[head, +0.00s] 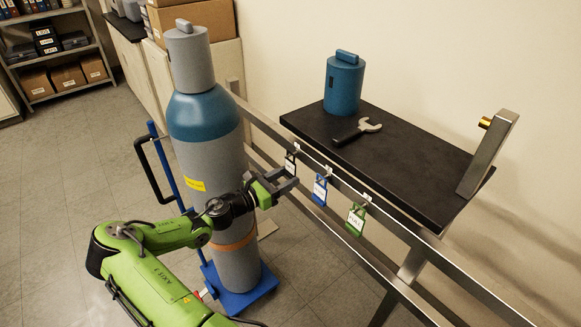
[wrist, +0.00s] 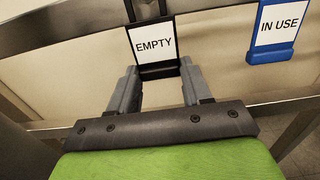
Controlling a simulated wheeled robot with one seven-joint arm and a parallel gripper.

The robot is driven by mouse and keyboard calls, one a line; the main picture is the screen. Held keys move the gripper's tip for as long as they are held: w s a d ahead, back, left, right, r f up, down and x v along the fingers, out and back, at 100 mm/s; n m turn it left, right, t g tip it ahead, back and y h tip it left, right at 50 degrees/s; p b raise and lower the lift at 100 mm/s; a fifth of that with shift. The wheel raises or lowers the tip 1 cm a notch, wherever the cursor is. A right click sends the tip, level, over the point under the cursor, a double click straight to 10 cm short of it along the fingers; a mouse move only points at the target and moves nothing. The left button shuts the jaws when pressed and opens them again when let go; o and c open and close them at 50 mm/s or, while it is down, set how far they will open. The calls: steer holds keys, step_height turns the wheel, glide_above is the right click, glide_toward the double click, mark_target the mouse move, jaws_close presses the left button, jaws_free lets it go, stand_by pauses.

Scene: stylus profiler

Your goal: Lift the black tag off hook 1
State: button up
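The black tag (wrist: 154,46) carries a white label reading EMPTY and hangs upright from the metal rail in the wrist view. In the head view the black tag (head: 290,165) hangs leftmost of three tags, partly hidden by my gripper (head: 284,184). In the wrist view my gripper (wrist: 158,80) has its two grey fingers apart, one on each side of the tag's lower edge. I cannot tell whether either finger touches the tag. The hook behind the tag is not clearly visible.
A blue IN USE tag (head: 320,190) hangs close to the right, then a green FULL tag (head: 355,219). A black shelf (head: 420,170) above the rail holds a wrench (head: 357,131) and a blue cap (head: 344,83). A tall gas cylinder (head: 210,150) stands beside my arm.

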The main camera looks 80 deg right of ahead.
jaws_close()
steer(key=shift+r+p, duration=0.55)
steer(key=shift+p, duration=0.3)
steer(key=p+v, duration=0.2)
steer(key=v, duration=0.6)
stand_by(0.5)
